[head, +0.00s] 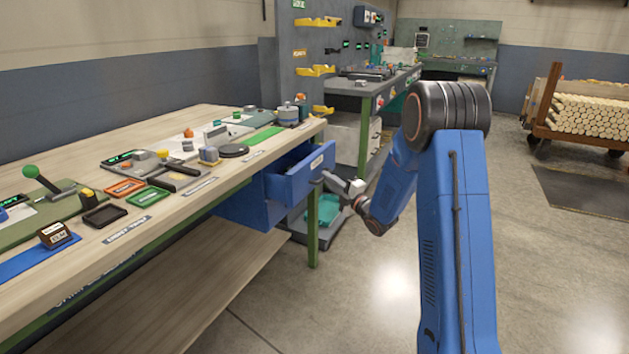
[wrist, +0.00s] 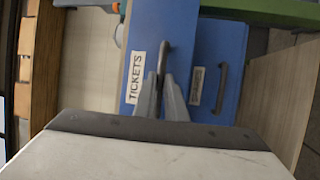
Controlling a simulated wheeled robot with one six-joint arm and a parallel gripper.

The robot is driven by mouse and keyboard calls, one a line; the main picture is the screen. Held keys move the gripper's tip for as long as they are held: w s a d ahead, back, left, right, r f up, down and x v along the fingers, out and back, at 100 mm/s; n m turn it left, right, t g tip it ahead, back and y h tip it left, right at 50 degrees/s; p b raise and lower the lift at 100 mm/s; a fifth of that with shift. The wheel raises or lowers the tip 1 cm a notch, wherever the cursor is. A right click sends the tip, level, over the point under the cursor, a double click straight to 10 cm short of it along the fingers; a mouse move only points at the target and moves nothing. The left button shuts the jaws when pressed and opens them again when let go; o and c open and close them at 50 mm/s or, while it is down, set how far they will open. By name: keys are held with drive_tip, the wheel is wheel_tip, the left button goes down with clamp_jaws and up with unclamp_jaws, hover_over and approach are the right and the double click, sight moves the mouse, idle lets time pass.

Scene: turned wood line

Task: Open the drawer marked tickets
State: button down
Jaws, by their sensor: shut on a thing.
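The drawer marked tickets (head: 305,178) is the upper drawer of a blue cabinet under the bench, and in the head view it stands pulled out. In the wrist view its blue front (wrist: 143,30) carries a white TICKETS label (wrist: 136,77) and a dark bar handle (wrist: 163,58). My gripper (head: 333,180) is at this front. In the wrist view its fingers (wrist: 162,88) are shut on the handle's near end. The drawer's inside is mostly hidden in the head view.
A second blue drawer (wrist: 214,60) with its own handle and a hard-to-read label lies beside it, shut. The workbench (head: 180,205) holds trays and small parts. A grey pegboard station (head: 350,85) stands behind. Floor to the right is open, up to a log cart (head: 585,110).

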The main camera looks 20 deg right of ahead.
drive_tip(key=s+d, duration=0.9)
drive_tip(key=d, duration=0.1)
drive_tip(key=shift+f, duration=0.1)
drive_tip(key=c, duration=1.8)
unclamp_jaws()
drive_tip(key=v, duration=1.7)
drive_tip(key=shift+s+d, duration=0.15)
drive_tip(key=shift+d, duration=0.05)
